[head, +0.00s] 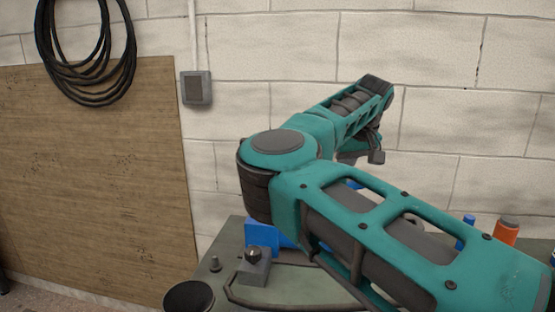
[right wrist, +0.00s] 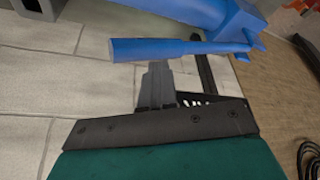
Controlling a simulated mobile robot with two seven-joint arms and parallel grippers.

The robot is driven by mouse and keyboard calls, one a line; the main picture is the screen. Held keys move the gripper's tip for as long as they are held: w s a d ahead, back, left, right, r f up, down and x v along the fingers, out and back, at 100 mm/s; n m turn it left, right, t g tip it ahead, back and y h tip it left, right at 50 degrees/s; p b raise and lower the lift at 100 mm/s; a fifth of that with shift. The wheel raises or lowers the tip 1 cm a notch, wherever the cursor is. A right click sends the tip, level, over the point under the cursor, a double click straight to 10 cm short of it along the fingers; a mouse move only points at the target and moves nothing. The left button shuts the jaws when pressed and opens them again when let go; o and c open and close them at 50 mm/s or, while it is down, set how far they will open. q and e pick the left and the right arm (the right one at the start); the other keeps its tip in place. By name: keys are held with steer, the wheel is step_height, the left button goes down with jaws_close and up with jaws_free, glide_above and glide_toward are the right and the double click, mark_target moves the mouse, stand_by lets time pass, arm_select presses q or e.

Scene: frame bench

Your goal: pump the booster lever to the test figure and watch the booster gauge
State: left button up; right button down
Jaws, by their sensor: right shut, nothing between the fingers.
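In the right wrist view a long blue bar (right wrist: 170,48), which looks like the booster lever, runs across the top in front of a larger blue body (right wrist: 205,14). My right gripper (right wrist: 158,68) is shut and empty, with its fingertips just below the bar. I cannot tell whether they touch it. No gauge face shows in either view. My left gripper is not in view.
The green-grey bench (head: 228,252) carries a grey block with a round knob (head: 254,270) at front left. A block wall closes the back, with a switch box (head: 196,88) and coiled cable (head: 85,95).

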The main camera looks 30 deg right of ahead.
steer(key=shift+r+p, duration=1.95)
steer(key=shift+r, duration=0.6)
steer(key=shift+f, duration=0.1)
